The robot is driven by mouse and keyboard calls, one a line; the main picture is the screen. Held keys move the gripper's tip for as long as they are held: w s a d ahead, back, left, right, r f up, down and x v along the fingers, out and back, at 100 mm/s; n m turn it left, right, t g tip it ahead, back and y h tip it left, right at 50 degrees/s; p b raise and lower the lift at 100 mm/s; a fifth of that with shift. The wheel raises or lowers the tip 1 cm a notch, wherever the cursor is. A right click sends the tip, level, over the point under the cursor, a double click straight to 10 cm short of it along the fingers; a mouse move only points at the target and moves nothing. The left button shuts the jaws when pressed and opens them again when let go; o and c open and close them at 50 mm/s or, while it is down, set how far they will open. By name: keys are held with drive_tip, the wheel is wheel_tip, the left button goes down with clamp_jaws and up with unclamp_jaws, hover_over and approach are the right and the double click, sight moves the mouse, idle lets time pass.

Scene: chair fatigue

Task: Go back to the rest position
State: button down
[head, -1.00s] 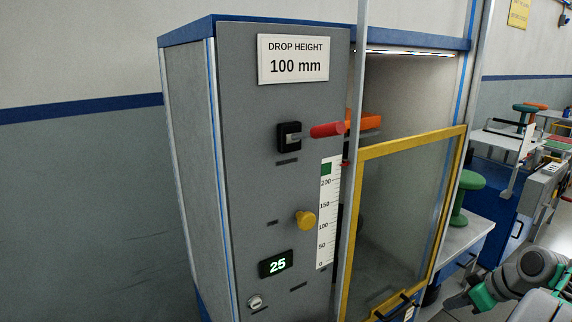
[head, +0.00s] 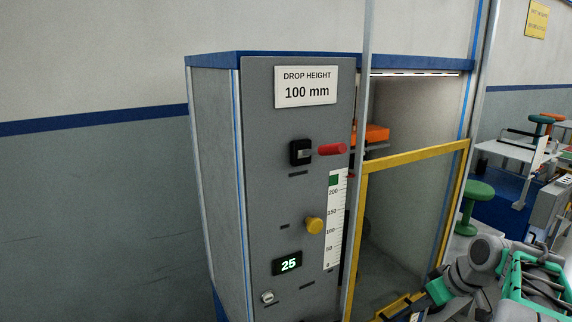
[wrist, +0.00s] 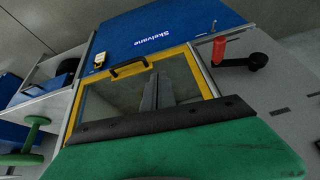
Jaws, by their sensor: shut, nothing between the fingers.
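My gripper is shut and empty. In the wrist view its two grey fingers (wrist: 154,88) lie together, in front of the clear panel of the yellow-framed door (wrist: 190,82). In the head view my arm comes in at the lower right, in front of the lower part of the door (head: 415,156). The fingertips are hard to make out there. The grey test cabinet (head: 262,185) has a sign reading "DROP HEIGHT 100 mm" (head: 306,87) and a display showing 25 (head: 287,264).
The cabinet front carries a red-handled lever (head: 332,150), a yellow knob (head: 314,226) and a height scale (head: 335,225). An orange part (head: 376,134) shows inside. A green stool (head: 475,195) and tables stand to the right. Bare wall (head: 90,200) fills the left.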

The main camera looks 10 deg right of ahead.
drive_tip(key=s+a+r+m+p, duration=0.1)
drive_tip(key=a+r+p, duration=0.2)
drive_tip(key=a, duration=0.4)
drive_tip(key=s+a+r+g+p, duration=0.1)
drive_tip(key=a+r+p, duration=0.15)
drive_tip(key=a, duration=0.35)
drive_tip(key=s+a+r+m+p, duration=0.1)
drive_tip(key=a+r+p, duration=0.15)
drive_tip(key=a, duration=0.45)
drive_tip(key=s+a+r+m+h+p, duration=0.1)
drive_tip(key=s+a+h+p, duration=0.1)
drive_tip(key=s+a, duration=0.3)
drive_tip(key=s, duration=0.3)
drive_tip(key=shift+s+a+g, duration=0.3)
drive_tip(key=shift+a+g, duration=0.05)
drive_tip(key=shift+g, duration=0.05)
